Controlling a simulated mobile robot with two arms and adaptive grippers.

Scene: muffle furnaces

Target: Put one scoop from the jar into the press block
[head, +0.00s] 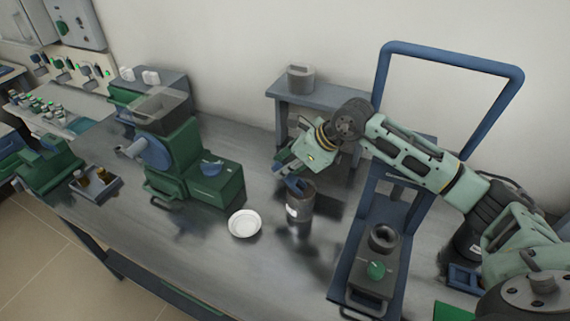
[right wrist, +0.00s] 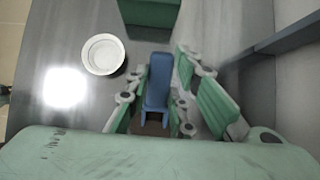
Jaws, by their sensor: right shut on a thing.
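My right gripper (head: 292,174) is shut on a blue scoop (head: 297,186) above the brown jar (head: 300,208). The scoop's lower part is hidden at the jar's mouth, so I cannot see whether it holds any material. In the right wrist view the blue scoop handle (right wrist: 158,85) stands between the green-padded fingers (right wrist: 154,112). The jar has a white label and stands upright on the bench. What looks like the press block, a dark block (head: 368,287) with a round collar and a green knob, sits in the blue press frame to the right. My left gripper is not in view.
A white dish (head: 244,223) lies left of the jar, also seen in the right wrist view (right wrist: 103,54). A green mill-like machine (head: 212,180) stands further left. A small grey shelf (head: 318,99) is behind the jar. The blue frame (head: 452,56) rises at the right.

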